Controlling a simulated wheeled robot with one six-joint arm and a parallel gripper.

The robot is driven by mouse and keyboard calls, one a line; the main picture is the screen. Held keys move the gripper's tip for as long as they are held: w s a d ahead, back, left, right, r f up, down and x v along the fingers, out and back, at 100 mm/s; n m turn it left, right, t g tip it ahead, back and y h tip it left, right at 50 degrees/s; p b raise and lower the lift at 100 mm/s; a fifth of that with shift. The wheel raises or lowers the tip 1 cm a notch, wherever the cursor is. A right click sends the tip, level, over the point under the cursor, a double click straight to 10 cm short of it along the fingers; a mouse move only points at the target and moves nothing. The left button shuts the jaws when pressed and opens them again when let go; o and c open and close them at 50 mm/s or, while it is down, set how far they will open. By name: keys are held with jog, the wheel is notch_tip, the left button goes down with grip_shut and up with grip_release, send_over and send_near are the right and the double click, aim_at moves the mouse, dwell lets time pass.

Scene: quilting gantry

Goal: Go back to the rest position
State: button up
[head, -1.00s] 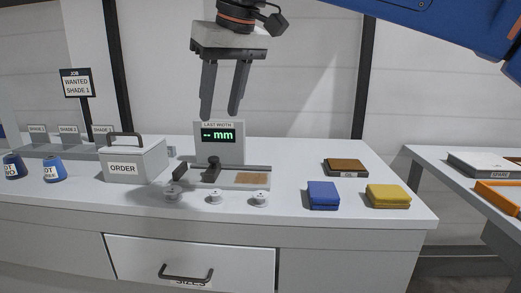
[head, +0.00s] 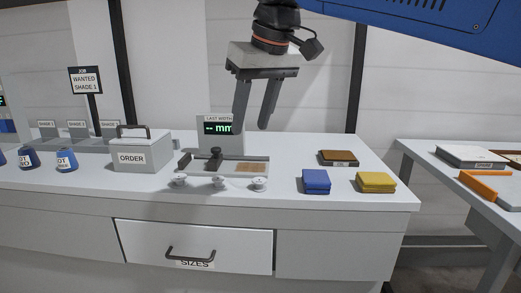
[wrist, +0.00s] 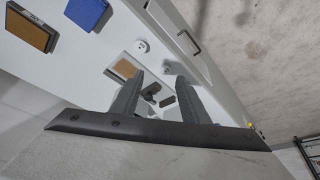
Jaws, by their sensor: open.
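My gripper (head: 254,108) is open and empty in the head view. It hangs above the counter, in front of the wall and just right of the width display, with its fingers pointing down. In the wrist view my gripper (wrist: 157,82) shows two dark fingers apart with nothing between them. Beyond the fingers lie the measuring fixture and the counter.
The counter (head: 350,196) holds an ORDER box (head: 142,155), a width display (head: 219,127) reading "-- mm", several white spools, and blue (head: 316,181), yellow (head: 376,181) and brown (head: 338,157) blocks. A side table (head: 440,165) stands right.

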jog(key=s+d+f+m, duration=0.1)
jog(key=d+f+m, duration=0.1)
jog(key=d+f, duration=0.65)
jog(key=s+d+f+m+h, duration=0.1)
jog(key=s+d+f, duration=0.4)
jog(key=d+f, duration=0.2)
jog(key=s+d+f+m, duration=0.2)
jog(key=s+d+f, duration=0.3)
jog(key=f, duration=0.5)
jog(key=s+d+f+m+t+h, duration=0.1)
jog(key=s+d+f, duration=0.3)
jog(key=d+f, duration=0.5)
jog(key=shift+s+d+f+m+h, duration=0.3)
jog(key=shift+s+d+m, duration=0.1)
jog(key=shift+d+m, duration=0.15)
